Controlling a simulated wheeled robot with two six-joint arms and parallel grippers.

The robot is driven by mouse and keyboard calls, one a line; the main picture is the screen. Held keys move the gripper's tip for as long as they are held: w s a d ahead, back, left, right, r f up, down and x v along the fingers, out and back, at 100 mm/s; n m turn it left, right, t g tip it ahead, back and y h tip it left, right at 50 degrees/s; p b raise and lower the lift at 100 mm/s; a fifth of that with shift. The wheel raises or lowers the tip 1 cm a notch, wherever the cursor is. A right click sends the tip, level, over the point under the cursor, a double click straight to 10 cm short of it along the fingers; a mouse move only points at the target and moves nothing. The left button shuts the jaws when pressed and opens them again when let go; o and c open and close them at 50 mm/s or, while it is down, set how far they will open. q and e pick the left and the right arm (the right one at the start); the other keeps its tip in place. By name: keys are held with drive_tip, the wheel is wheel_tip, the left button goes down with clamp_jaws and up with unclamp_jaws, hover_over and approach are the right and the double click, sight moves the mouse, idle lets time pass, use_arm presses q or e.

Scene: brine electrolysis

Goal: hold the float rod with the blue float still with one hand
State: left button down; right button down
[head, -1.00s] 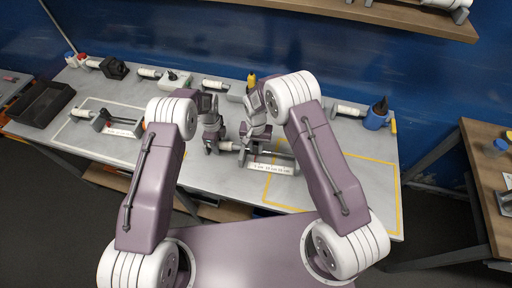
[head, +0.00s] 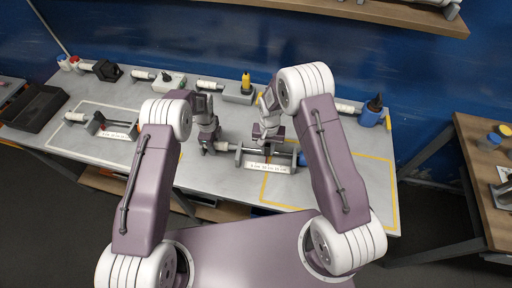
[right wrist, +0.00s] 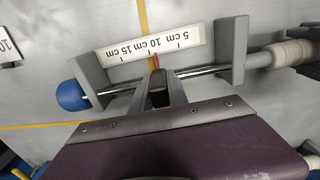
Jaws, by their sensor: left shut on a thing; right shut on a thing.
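The float rod (right wrist: 205,72) is a thin metal rod through two grey uprights of a stand, with the blue float (right wrist: 71,95) at one end; the float also shows in the head view (head: 302,158). A white scale (right wrist: 150,45) marked in cm and a red pointer lie beside the rod. My right gripper (right wrist: 158,92) is shut on the rod between the uprights; in the head view it is above the stand (head: 270,138). My left gripper (head: 208,150) is shut on the grey-and-white cylinder (right wrist: 290,53) at the other end; its fingertips are partly hidden.
Similar white cylinders and small stands line the back of the table. A yellow outline (head: 350,205) marks mostly clear table on the right.

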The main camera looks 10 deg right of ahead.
drive_tip(key=shift+s+d, duration=0.15)
drive_tip(key=shift+d, duration=0.35)
use_arm(q)
drive_tip(key=shift+a, duration=0.1)
use_arm(e)
drive_tip(key=c, duration=1.3)
unclamp_jaws()
wheel_tip(320, 180, up, 12)
